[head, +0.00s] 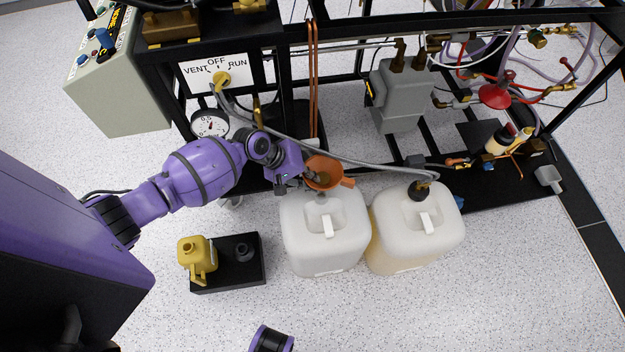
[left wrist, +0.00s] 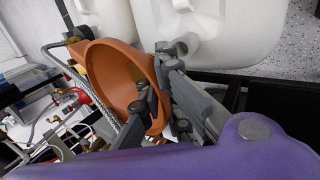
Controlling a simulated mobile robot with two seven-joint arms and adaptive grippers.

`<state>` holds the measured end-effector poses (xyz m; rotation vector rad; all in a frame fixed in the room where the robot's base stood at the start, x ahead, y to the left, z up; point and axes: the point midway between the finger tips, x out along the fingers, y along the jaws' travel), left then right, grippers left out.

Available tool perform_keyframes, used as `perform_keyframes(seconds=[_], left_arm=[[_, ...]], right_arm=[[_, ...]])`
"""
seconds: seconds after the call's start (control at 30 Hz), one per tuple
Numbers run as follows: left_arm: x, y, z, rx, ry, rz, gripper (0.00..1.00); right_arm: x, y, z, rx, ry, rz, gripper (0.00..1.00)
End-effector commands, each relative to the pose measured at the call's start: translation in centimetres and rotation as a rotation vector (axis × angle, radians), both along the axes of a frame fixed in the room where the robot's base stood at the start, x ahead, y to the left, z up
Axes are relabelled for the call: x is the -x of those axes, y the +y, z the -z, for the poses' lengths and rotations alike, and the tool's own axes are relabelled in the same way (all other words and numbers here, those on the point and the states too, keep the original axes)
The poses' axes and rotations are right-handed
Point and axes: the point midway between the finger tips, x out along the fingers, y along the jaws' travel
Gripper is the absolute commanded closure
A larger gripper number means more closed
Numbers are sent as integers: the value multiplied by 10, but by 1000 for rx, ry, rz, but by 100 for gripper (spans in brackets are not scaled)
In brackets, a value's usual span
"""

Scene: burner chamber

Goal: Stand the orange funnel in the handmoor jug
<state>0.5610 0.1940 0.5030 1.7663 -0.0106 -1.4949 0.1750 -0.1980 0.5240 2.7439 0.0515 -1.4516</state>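The orange funnel (head: 325,184) is above the back edge of the left white jug (head: 300,236), tilted, its mouth partly facing up. My left gripper (head: 307,178) is at the funnel's rim. In the left wrist view the fingers (left wrist: 163,95) straddle the wall of the funnel (left wrist: 105,75), one inside the bowl and one outside, shut on it. A second white jug (head: 385,245) stands to the right, with a dark cap and a hose at its top. No label shows which jug is the handmoor one. My right gripper is out of view.
A small yellow can (head: 196,256) stands on a black tray (head: 228,284) at the front left. A grey hose (head: 300,146) runs from the OFF/RUN valve panel (head: 197,78) to the right jug.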

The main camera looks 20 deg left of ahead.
Motion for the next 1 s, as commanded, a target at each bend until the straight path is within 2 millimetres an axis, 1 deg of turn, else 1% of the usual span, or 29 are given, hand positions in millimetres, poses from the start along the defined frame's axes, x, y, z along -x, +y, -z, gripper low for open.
perform_keyframes(seconds=[0.1,0.4,0.57,1.0], left_arm=[[-2,0,-1,2,-3,-2,100],[-1,0,-2,0,-2,0,100],[-1,0,-2,-9,-9,2,100],[0,0,30,-9,-6,3,100]], right_arm=[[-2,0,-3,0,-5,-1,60],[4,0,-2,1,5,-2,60],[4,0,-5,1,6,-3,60],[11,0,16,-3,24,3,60]])
